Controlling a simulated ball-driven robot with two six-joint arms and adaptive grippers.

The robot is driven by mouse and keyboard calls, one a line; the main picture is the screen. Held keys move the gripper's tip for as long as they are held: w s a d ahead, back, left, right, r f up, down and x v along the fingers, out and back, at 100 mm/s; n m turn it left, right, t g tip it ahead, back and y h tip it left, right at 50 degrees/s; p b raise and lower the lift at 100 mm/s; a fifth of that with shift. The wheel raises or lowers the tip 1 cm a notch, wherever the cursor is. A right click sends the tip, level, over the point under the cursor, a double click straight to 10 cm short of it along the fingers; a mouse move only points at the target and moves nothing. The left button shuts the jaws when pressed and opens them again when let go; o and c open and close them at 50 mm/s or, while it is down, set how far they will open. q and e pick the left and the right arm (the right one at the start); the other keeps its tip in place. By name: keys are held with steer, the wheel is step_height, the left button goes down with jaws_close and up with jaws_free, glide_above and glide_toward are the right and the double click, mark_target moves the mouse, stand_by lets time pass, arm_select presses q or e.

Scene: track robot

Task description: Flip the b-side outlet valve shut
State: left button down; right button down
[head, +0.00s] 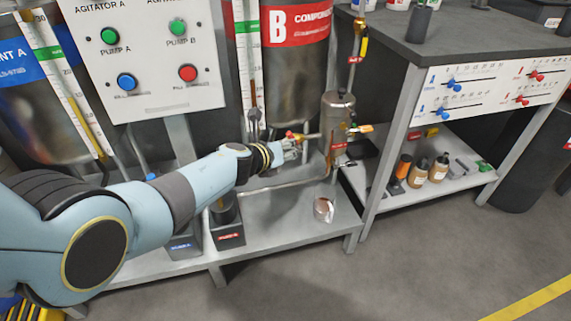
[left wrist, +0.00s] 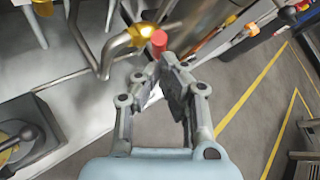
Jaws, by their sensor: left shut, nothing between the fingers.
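A small valve with a yellow lever and red tip (head: 291,135) sits on the pipework below the red-labelled B tank (head: 294,75). My left gripper (head: 298,150) is shut and empty, close to this valve. In the left wrist view the gripper's fingertips (left wrist: 159,66) are drawn together just short of the red tip (left wrist: 159,42). The yellow valve part (left wrist: 143,35) shows beyond it on a metal pipe. I cannot tell whether the fingers touch the lever. My right gripper is not in view.
A bent pipe (head: 285,185) runs below the gripper. A grey workbench (head: 450,40) stands at the right. The lower metal shelf (head: 275,225) has free room.

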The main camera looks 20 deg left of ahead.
arm_select(q)
steer(key=shift+w+d+r+p, duration=0.3)
steer(key=shift+w+r, duration=0.05)
steer(key=shift+r, duration=0.2)
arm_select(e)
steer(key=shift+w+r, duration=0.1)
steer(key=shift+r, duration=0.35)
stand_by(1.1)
